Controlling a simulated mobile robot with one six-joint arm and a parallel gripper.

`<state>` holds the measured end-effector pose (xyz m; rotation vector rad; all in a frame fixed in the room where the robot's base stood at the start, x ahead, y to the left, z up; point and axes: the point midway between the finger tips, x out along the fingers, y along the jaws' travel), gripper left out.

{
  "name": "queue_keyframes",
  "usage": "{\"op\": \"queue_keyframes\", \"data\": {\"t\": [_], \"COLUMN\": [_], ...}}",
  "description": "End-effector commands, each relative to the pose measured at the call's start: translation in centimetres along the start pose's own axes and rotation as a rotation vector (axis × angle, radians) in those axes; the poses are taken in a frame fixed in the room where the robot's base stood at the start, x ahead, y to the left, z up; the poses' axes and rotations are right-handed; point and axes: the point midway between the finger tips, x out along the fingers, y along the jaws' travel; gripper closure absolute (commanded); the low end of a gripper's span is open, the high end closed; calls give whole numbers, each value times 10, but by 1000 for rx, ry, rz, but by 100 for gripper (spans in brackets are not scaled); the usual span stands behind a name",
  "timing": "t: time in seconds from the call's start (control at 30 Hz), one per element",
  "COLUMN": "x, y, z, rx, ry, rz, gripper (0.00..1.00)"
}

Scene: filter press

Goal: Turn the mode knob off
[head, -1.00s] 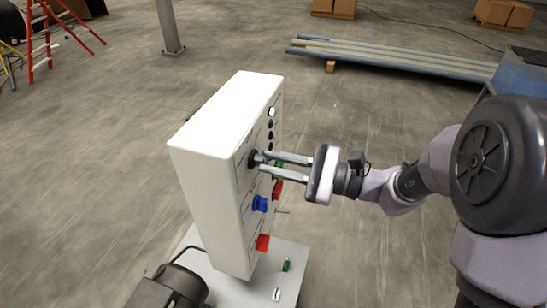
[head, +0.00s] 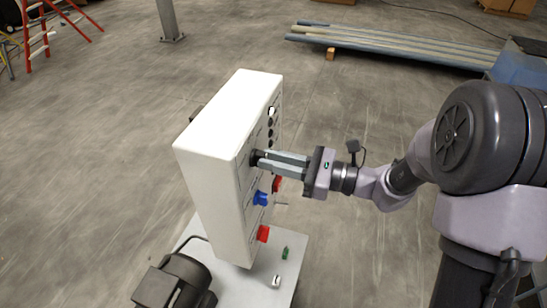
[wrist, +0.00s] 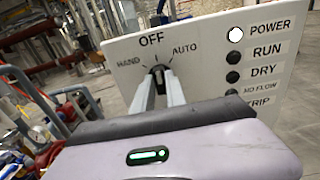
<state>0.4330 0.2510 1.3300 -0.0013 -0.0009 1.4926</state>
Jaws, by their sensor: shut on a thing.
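The mode knob (head: 255,157) is a black rotary knob on the white control box's front face. In the wrist view the knob (wrist: 158,73) sits below the printed labels HAND, OFF and AUTO. Its small light mark appears to point up, roughly toward OFF. My gripper (head: 264,158) reaches in from the right, and its two grey fingers are shut on the knob. In the wrist view my gripper (wrist: 160,84) has one finger on each side of the knob, covering part of its lower body.
The control box (head: 206,185) also carries a blue knob (head: 260,198) and a red knob (head: 263,233) lower down. In the wrist view the POWER lamp (wrist: 236,35) is lit white. A dark motor (head: 172,283) lies at the box's foot. Open concrete floor surrounds it.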

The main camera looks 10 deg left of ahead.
Motion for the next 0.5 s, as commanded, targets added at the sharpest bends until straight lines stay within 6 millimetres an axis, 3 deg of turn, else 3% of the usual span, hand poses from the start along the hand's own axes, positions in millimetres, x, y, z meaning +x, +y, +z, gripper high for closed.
{"op": "queue_keyframes", "data": {"t": [0.33,0.37,0.4,0.47,0.5], "x": [0,0,0,0,0], "y": [0,0,0,0,0], "z": [0,0,0,0,0], "rx": [3,3,3,2,2], "ry": [0,0,0,0,0], "rz": [0,0,0,0,0], "gripper": [100,82,74,62,62]}}
